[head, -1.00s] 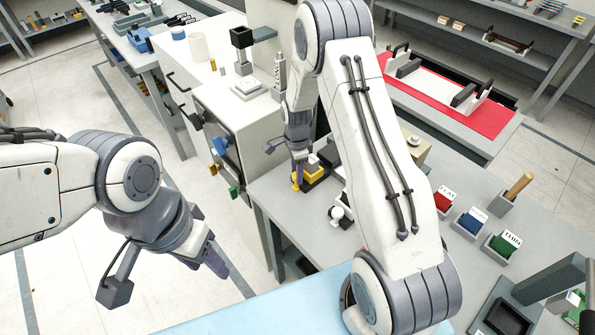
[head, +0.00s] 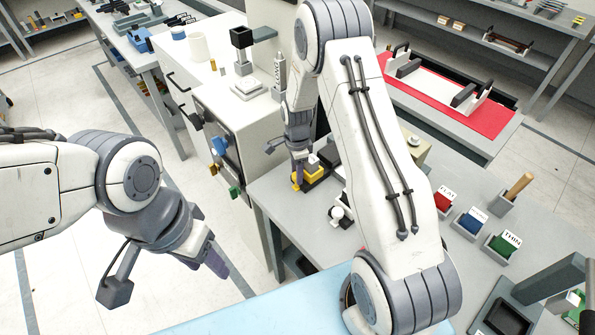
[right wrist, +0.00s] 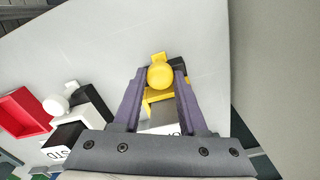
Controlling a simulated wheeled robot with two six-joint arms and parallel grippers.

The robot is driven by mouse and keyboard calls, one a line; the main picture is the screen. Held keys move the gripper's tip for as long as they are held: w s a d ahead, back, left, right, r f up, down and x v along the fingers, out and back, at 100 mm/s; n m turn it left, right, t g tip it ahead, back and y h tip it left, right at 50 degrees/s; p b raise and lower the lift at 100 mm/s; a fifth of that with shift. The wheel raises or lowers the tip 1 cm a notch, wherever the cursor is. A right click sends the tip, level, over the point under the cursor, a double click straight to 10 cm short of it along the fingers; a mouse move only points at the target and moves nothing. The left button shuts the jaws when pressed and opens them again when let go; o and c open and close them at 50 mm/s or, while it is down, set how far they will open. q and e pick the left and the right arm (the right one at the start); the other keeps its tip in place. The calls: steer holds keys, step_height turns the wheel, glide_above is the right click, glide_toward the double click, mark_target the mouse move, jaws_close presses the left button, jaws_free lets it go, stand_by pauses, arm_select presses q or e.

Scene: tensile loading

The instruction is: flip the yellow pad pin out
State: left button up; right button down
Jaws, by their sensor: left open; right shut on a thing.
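The yellow pad (head: 314,179) sits on a dark base at the near-left corner of the grey bench, in the head view. In the right wrist view its round yellow pin head (right wrist: 160,76) lies between the fingertips, with yellow body (right wrist: 156,96) below it. My right gripper (head: 299,181) points down at the pad and is shut on the pin; its fingers also show in the right wrist view (right wrist: 158,82). The fingers hide part of the pad. My left gripper (head: 217,264) is open and empty, off the bench to the left.
A white ball-topped piece (head: 337,212) stands near the pad. Red (head: 443,200), blue (head: 470,221) and green (head: 504,244) labelled bins stand to the right. A cabinet (head: 235,115) with coloured handles stands left of the bench. The floor between is clear.

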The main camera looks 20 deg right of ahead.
steer(key=shift+a, duration=0.1)
steer(key=a, duration=0.1)
steer(key=s+a, duration=0.1)
steer(key=a, duration=0.1)
steer(key=shift+d, duration=0.1)
steer(key=shift+c, duration=2.2)
jaws_free()
steer(key=shift+a, duration=0.2)
steer(key=shift+d, duration=0.1)
steer(key=shift+d, duration=0.1)
steer(key=shift+r+b, duration=0.1)
steer(key=shift+b, duration=0.2)
